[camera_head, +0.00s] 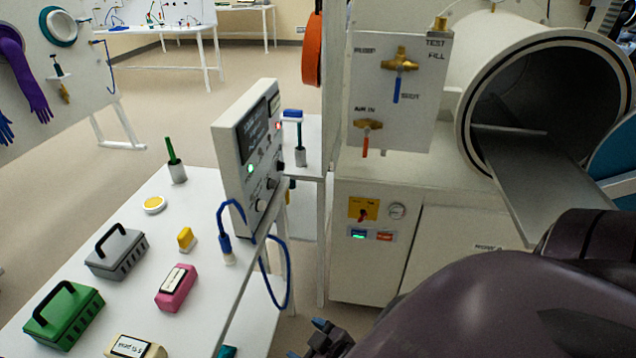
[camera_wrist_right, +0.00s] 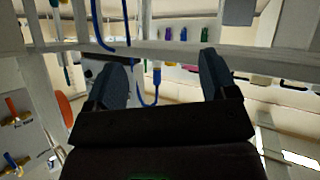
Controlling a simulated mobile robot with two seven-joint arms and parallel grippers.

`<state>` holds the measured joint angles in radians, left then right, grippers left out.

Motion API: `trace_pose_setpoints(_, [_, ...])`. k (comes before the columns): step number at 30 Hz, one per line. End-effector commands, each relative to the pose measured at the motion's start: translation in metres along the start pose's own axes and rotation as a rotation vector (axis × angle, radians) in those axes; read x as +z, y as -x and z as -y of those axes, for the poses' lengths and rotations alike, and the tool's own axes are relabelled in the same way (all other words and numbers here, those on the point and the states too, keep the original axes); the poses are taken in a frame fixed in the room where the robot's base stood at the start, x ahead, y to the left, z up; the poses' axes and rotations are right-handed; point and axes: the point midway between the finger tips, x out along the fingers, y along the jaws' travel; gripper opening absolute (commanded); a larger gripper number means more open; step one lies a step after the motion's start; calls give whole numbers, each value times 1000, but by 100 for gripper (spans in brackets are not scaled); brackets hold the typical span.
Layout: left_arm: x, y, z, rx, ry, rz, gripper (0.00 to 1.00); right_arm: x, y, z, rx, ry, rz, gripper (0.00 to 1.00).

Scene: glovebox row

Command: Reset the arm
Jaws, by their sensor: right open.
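My right arm (camera_head: 480,300), dark and glossy, fills the lower right of the head view. My right gripper (camera_head: 325,338) shows at the bottom edge, to the right of the white table and low in front of the white cabinet. In the right wrist view, the two dark blue fingers of the gripper (camera_wrist_right: 164,72) stand wide apart with nothing held between them. A blue cable with a plug (camera_wrist_right: 156,78) shows in the gap, beyond the fingers, apart from them. My left gripper is in neither view.
The white table (camera_head: 130,205) holds a green box (camera_head: 63,318), a grey box (camera_head: 116,252), a pink block (camera_head: 176,289) and a control panel (camera_head: 250,150). A blue cable (camera_head: 287,285) hangs over its right edge. An open chamber with a tray (camera_head: 525,180) stands at right.

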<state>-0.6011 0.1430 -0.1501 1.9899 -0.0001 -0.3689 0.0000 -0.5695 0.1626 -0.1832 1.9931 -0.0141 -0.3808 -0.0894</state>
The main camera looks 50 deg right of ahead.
Motion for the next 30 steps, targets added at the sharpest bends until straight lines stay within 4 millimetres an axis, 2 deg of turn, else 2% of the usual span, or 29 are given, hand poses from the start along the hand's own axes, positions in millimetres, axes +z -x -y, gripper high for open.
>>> trace_pose_setpoints(1, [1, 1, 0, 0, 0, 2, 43, 7, 4, -4, 14, -52, 11, 78])
trace_pose_setpoints(6, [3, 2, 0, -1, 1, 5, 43, 15, 9, -11, 34, -129, 20, 78])
trace_pose_setpoints(24, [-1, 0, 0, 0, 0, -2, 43, 15, 8, -11, 33, -126, 20, 78])
trace_pose_setpoints(30, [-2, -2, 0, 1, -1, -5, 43, 15, 8, -10, 32, -126, 20, 48])
